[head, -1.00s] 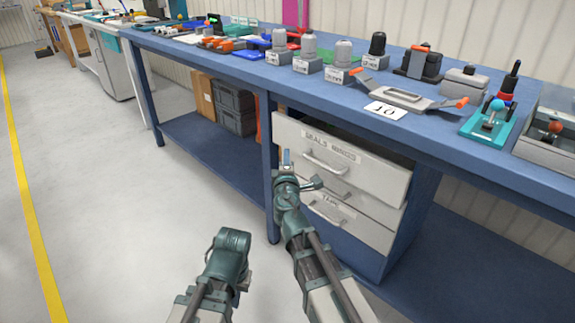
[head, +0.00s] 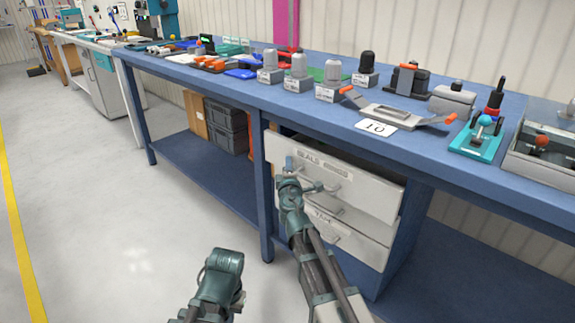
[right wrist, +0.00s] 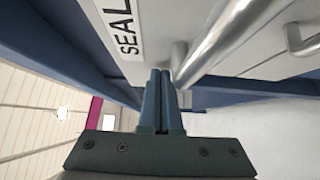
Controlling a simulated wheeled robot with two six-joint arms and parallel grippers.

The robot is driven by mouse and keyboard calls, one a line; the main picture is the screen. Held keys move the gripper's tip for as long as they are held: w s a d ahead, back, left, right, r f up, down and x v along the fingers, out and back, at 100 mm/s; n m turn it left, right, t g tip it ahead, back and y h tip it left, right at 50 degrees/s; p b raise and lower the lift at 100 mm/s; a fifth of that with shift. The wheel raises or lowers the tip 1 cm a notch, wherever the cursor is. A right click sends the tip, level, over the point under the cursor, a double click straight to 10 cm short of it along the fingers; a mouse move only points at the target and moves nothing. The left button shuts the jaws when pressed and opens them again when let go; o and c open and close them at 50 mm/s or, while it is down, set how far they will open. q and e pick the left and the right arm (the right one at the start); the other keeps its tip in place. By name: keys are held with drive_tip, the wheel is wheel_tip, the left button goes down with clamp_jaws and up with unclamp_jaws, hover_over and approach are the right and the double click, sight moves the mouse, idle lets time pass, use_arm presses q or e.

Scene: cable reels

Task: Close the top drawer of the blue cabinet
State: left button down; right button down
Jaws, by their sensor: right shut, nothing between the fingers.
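The blue cabinet (head: 392,262) stands under the blue workbench, with white drawer fronts. Its top drawer (head: 372,194), labelled "SEALS RINGS", appears to stand out a little past the drawer below; how far is hard to tell. The top drawer's bar handle (head: 330,184) also shows close up in the right wrist view (right wrist: 222,42). My right gripper (head: 289,163) is shut and empty, in front of the drawer near the handle's left end. In the right wrist view its fingertips (right wrist: 160,76) are beside the handle post; contact cannot be told. My left arm's end (head: 222,264) is low; its fingers are hidden.
The workbench top (head: 340,118) holds several tools and fixtures. A bench leg (head: 262,190) stands just left of the drawers. Dark crates (head: 226,125) sit on the lower shelf (head: 195,160). The floor (head: 90,220) at left is clear.

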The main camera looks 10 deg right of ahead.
sight(299, 157)
drive_tip(key=w+d, duration=0.1)
drive_tip(key=d, duration=0.1)
drive_tip(key=w+d, duration=0.2)
drive_tip(key=shift+d, duration=0.1)
